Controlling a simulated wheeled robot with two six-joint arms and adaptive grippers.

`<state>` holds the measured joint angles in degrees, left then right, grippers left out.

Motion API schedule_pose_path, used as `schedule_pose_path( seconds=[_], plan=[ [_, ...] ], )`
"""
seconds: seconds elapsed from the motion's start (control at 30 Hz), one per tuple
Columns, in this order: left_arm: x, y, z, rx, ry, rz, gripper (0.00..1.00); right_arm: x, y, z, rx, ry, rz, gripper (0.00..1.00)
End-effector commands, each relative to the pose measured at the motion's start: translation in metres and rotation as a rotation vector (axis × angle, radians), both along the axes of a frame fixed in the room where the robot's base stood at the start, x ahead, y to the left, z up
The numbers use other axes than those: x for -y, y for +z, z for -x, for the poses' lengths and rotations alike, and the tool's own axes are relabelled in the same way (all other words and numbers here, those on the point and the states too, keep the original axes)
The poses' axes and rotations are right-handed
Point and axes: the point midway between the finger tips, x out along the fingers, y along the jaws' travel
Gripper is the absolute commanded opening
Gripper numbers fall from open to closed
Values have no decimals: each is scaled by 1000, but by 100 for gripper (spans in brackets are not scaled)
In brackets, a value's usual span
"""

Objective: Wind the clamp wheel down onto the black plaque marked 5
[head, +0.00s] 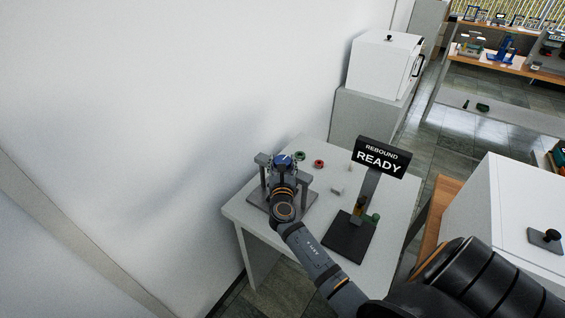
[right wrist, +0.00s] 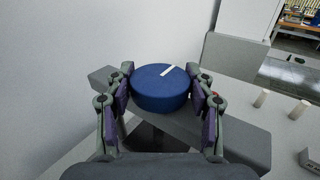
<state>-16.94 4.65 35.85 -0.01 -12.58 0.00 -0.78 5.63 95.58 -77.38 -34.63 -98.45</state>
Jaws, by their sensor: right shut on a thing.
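The clamp wheel is a blue round knob with a white line on top; it sits on the grey clamp frame in the head view (head: 283,160) and fills the middle of the right wrist view (right wrist: 160,88). My right gripper (head: 284,171) comes down over the clamp, its two fingers on either side of the wheel, shut on its rim. The clamp frame (head: 304,178) has two posts and a grey crossbar (right wrist: 245,142). A dark surface shows below the wheel in the wrist view, but I cannot tell if it is the plaque; no 5 is visible. My left gripper is out of view.
The clamp stands on a white table (head: 245,222) against a white wall. To its right is a black sign reading REBOUND READY (head: 381,157) on a dark-based stand (head: 347,240). Small red and green rings and pale blocks lie behind. A white cabinet (head: 384,64) stands farther back.

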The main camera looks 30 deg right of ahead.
Motion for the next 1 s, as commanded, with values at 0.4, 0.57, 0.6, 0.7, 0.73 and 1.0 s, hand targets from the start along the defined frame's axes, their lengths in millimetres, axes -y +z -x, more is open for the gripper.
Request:
schedule_pose_path(
  seconds=[0.4, 0.57, 0.6, 0.7, 0.73, 1.0],
  plan=[
    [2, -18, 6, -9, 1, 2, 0, -1, -3, -1, 3, -165, -4, 23],
    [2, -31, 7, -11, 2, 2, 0, -2, -4, -2, 3, -307, -4, 23],
    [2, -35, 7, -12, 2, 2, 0, -2, -4, -2, 3, -344, -4, 23],
    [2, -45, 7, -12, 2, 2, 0, -2, -4, -2, 3, -439, -3, 23],
    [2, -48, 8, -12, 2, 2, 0, -2, -4, -2, 3, -468, -3, 23],
    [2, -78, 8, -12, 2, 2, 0, -1, -5, -3, 3, -724, 0, 23]
  ],
)
